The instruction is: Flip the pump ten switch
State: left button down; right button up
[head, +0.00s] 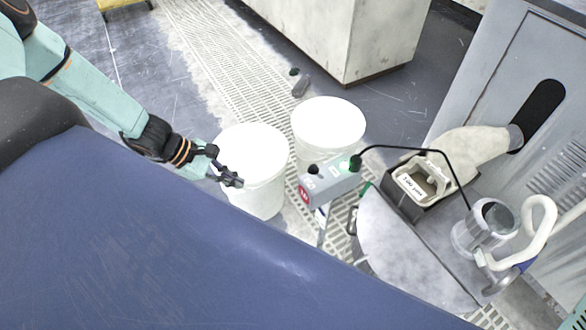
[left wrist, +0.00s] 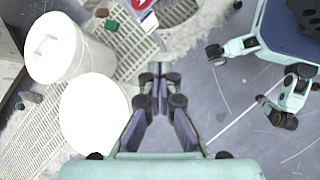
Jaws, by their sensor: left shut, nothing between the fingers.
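A grey control box (head: 330,183) stands on a thin post right of centre in the head view. It has a red round button on its front, a black knob on top and a green-lit part at its right end. I cannot read which switch is pump ten. My left gripper (head: 223,169) is shut and empty, in front of the left white bucket and left of the box, apart from it. In the left wrist view its closed fingers (left wrist: 160,78) point up the picture over the floor. My right gripper does not show.
Two white buckets (head: 258,155) (head: 330,125) stand left of and behind the box. A black cable runs from the box to a metal pump-like unit (head: 487,224). A beige labelled container (head: 416,186) and a grey cabinet (head: 520,75) are at the right.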

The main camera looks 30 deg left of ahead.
pick_arm(q)
jog(key=w+d+r+n+t+h, duration=0.1)
jog(key=w+r+t+h, duration=0.1)
jog(key=r, duration=0.3)
jog(key=shift+w+r+n+h, duration=0.3)
jog(key=shift+w+n+h, duration=0.1)
jog(key=shift+w+h, duration=0.15)
jog(key=shift+w+d, duration=0.1)
jog(key=b, duration=0.8)
send_near(316, 172)
jog(key=w+d+f, duration=0.2)
jog(key=w+f, duration=0.1)
jog(key=f, duration=0.1)
jog(key=shift+d+f, duration=0.2)
jog(key=shift+f, duration=0.1)
jog(key=shift+p, duration=0.3)
